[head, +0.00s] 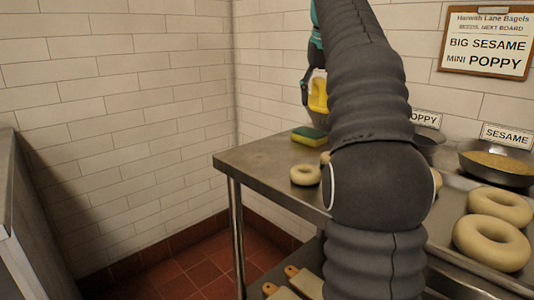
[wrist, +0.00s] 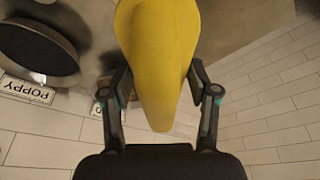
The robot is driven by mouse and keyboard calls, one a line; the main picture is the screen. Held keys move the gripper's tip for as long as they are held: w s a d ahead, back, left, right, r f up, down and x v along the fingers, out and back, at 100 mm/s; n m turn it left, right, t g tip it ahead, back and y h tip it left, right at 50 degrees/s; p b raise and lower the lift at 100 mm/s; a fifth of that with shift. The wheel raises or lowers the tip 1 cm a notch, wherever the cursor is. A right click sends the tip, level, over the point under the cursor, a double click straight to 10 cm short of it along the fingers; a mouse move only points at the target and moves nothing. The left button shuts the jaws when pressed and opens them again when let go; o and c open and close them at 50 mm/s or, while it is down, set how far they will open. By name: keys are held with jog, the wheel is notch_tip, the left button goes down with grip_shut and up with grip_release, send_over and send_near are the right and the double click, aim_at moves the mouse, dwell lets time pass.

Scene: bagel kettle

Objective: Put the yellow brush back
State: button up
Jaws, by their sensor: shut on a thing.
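The yellow brush (wrist: 155,60) fills the upper middle of the wrist view, between the two fingers of my gripper (wrist: 158,84). My gripper is shut on it. In the head view the brush (head: 318,96) shows as a yellow patch left of my arm, above the far left part of the metal table. My gripper (head: 312,84) is mostly hidden there behind my arm. Only the brush's yellow body shows clearly; I cannot make out its bristles.
A yellow-and-green sponge (head: 309,135) lies at the metal table's (head: 256,160) back left. A small bagel (head: 305,175) lies nearer, with larger bagels (head: 492,243) at right. The poppy pan (wrist: 36,48) and sesame pan (head: 498,163) stand by the wall. Wooden-handled boards (head: 284,292) lie below.

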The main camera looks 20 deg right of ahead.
jog(key=w+a+f, duration=0.3)
jog(key=a+f, duration=0.1)
jog(key=w+a+f, duration=0.3)
jog(key=w+a, duration=0.1)
jog(key=shift+w+a+f, duration=0.25)
jog(key=shift+w+f, duration=0.05)
jog(key=shift+f, duration=0.05)
jog(key=shift+f+b, duration=0.85)
jog(key=shift+f, duration=1.1)
jog(key=shift+f, duration=0.15)
jog(key=o, duration=1.2)
jog(key=shift+p+v, duration=0.85)
jog(key=shift+v, duration=5.3)
